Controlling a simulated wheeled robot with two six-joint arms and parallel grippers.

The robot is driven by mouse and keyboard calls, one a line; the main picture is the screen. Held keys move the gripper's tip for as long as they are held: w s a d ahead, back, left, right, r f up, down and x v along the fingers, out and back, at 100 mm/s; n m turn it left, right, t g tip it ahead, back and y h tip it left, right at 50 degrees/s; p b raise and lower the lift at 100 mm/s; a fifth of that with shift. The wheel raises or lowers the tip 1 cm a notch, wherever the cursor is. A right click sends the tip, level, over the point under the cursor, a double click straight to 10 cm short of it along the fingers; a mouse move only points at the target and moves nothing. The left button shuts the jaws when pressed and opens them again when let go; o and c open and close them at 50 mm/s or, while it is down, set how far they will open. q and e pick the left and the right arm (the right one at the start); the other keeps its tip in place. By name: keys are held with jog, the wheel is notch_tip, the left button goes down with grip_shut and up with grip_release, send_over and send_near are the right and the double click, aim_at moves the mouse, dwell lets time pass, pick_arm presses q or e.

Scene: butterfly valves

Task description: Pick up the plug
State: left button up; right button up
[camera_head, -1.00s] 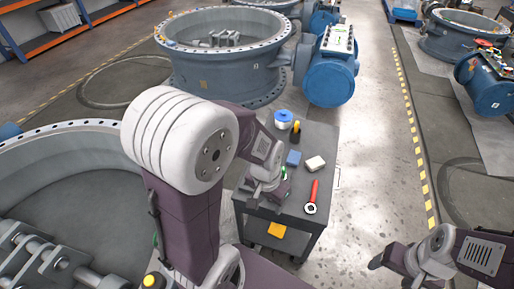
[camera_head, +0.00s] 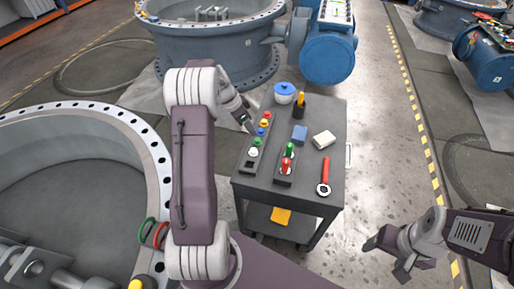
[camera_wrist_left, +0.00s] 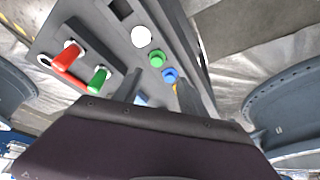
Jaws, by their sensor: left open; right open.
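Several coloured plugs, red, blue, yellow, green and white, stand in a row in a long grey holder (camera_head: 246,166) on the cart. In the left wrist view a white plug (camera_wrist_left: 141,37), a green plug (camera_wrist_left: 156,59) and a blue plug (camera_wrist_left: 170,75) show; a yellow one is partly hidden by a finger. A shorter holder beside it has a green plug (camera_head: 290,150) and a red plug (camera_head: 285,166). My left gripper (camera_head: 250,127) is open beside the far end of the long row, holding nothing visible. My right gripper (camera_head: 385,262) is open and empty, right of the cart.
The dark cart (camera_head: 258,188) also carries a blue-and-white spool (camera_head: 284,94), a yellow-and-black tool (camera_head: 299,106), a blue block (camera_head: 299,134), a white block (camera_head: 324,139) and a red-handled wrench (camera_head: 325,175). Large valve rings (camera_head: 150,150) stand left and behind.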

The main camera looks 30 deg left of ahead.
aim_at(257, 139)
pick_arm(q)
jog(key=x, duration=0.3)
jog(key=b+x, duration=0.1)
jog(key=x, duration=0.5)
jog(key=shift+s+d, duration=0.25)
jog(key=shift+s, duration=0.1)
jog(key=shift+r, duration=0.1)
grip_shut()
